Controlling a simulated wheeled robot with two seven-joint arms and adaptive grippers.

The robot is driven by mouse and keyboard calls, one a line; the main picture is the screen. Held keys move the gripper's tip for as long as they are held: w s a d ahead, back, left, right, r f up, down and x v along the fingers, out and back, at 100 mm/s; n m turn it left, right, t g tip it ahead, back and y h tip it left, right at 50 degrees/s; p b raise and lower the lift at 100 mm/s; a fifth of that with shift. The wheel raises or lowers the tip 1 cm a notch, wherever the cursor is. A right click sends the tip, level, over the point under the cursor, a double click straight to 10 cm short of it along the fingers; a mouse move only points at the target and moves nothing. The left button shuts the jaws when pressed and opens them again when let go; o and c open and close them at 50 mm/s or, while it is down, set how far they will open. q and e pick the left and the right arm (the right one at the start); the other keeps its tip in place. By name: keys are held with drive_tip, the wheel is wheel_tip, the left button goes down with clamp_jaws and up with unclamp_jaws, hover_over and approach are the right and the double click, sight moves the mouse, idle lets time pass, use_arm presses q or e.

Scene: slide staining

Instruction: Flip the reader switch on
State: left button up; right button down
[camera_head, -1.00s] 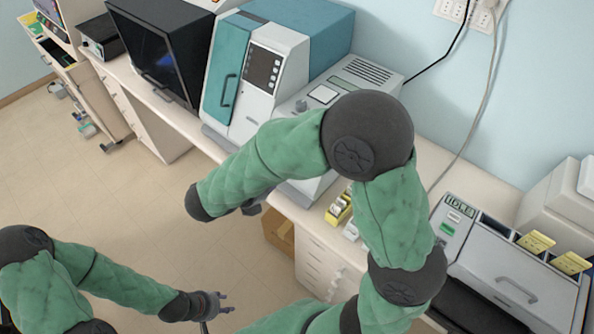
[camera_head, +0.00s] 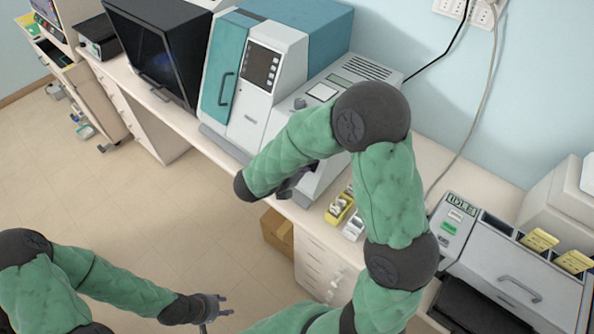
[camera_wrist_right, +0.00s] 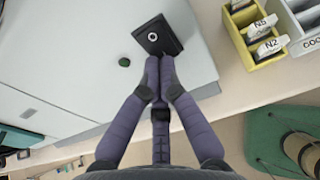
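A black switch block (camera_wrist_right: 150,30) with a white ring mark sits on the pale grey housing (camera_wrist_right: 60,45) in the right wrist view. A small round green button or lamp (camera_wrist_right: 124,62) is just left of it. My right gripper (camera_wrist_right: 159,75) has its purple fingers together and empty, with the tips at the block's lower edge; I cannot tell whether they touch. In the head view the right gripper (camera_head: 292,186) is partly hidden by its arm, in front of the grey machine (camera_head: 330,92), and the switch is hidden. My left gripper (camera_head: 222,306) is open and empty above the floor.
A yellow slide holder (camera_head: 338,209) with labelled pieces stands on the bench right of the machine; it also shows in the right wrist view (camera_wrist_right: 246,52). A teal-doored instrument (camera_head: 225,75) stands to the left. A grey device (camera_head: 515,275) with yellow notes is at right.

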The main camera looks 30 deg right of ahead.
idle(0.3)
drive_tip(key=shift+w+d+f+b, duration=0.1)
drive_tip(key=shift+d+f+b, duration=0.2)
drive_tip(key=shift+f+b, duration=0.25)
drive_tip(key=shift+a+r, duration=0.1)
drive_tip(key=shift+r, duration=0.1)
drive_tip(key=shift+w+r+p, duration=0.1)
drive_tip(key=shift+r+p, duration=0.45)
drive_tip(key=shift+p, duration=0.1)
drive_tip(key=shift+d+r, duration=0.25)
drive_tip(key=shift+a, duration=0.1)
